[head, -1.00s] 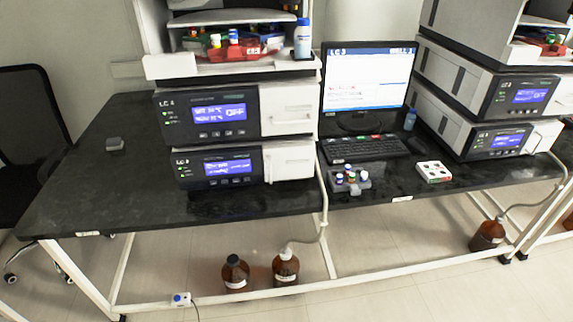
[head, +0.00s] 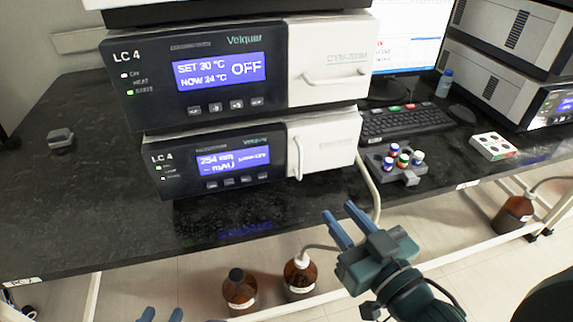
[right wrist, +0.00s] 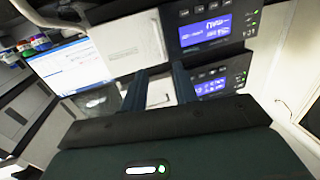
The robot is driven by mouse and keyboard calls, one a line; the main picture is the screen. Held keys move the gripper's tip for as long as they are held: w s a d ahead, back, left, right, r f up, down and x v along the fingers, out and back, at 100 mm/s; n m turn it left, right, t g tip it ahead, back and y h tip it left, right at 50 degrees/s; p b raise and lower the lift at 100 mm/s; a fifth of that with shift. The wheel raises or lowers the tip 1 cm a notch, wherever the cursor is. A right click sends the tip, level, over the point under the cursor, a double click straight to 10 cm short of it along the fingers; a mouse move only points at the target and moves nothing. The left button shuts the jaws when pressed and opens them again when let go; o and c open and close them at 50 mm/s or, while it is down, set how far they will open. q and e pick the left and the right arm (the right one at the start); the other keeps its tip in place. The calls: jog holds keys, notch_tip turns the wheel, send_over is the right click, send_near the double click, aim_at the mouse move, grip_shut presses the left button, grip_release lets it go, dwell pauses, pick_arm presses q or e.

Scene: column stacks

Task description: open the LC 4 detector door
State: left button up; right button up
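The LC 4 detector (head: 219,165) is the lower unit of the stack in the head view, with a lit blue screen. Its white door (head: 335,140) is at its right side, closed, with a vertical handle (head: 298,157) near the door's left edge. My right gripper (head: 345,222) is below and in front of the door, open, apart from the handle.
The upper LC 4 unit (head: 195,70) sits on the detector, with its own white door and horizontal handle. A vial rack (head: 383,172) and keyboard (head: 410,122) lie to the right. Brown bottles (head: 240,290) stand below the bench. The black bench top (head: 60,190) is mostly clear at left.

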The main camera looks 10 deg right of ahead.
aim_at(301, 165)
jog(key=x, duration=1.3)
jog(key=shift+w+a+r, duration=0.1)
jog(key=shift+r, duration=0.1)
jog(key=shift+c, duration=0.5)
grip_shut()
